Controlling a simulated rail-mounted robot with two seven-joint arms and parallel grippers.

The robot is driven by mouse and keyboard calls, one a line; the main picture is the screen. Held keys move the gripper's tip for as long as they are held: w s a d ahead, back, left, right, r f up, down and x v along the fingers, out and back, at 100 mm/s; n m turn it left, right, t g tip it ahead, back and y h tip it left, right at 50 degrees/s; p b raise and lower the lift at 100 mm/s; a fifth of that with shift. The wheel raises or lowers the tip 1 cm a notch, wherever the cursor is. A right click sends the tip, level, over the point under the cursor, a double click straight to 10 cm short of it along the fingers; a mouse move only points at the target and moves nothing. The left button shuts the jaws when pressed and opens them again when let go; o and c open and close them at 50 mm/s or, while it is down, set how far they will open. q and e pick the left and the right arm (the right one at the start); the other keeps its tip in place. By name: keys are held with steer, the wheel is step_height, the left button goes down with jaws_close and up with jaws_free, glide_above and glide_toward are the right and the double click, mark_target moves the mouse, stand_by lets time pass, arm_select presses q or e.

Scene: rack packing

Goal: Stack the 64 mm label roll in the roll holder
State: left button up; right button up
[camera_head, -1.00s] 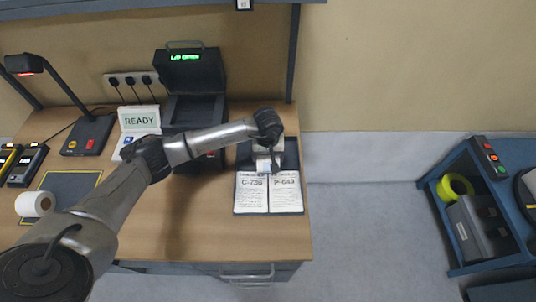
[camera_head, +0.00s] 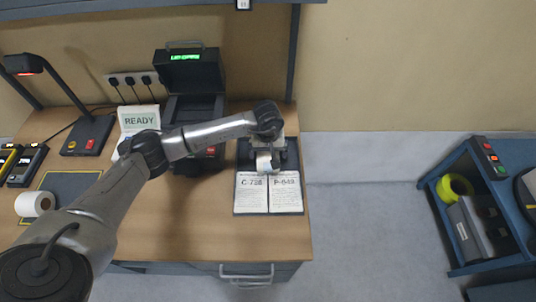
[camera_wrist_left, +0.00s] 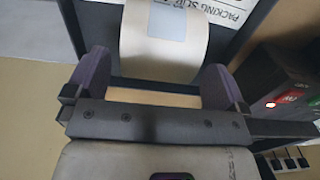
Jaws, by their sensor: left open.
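My left gripper (camera_head: 264,153) is over the dark holder (camera_head: 292,158) at the right end of the desk, behind two printed sheets. In the left wrist view the gripper (camera_wrist_left: 157,82) is open, with a purple finger on each side of a white label roll (camera_wrist_left: 165,45). The roll bears a pale grey patch and lies between and just beyond the fingers. It also shows in the head view (camera_head: 264,166), partly hidden by the gripper. A second white roll (camera_head: 35,204) lies at the left of the desk. No roll width can be read. My right gripper is out of view.
Printed sheets marked C-738 (camera_head: 252,194) and P-649 (camera_head: 286,194) lie in front of the holder. A label printer (camera_head: 193,100) with a raised lid and a READY sign (camera_head: 139,121) stand behind my arm. A blue cart (camera_head: 462,215) stands at the far right, across open floor.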

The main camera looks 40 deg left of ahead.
arm_select(q)
step_height(320, 180, up, 10)
stand_by(0.4)
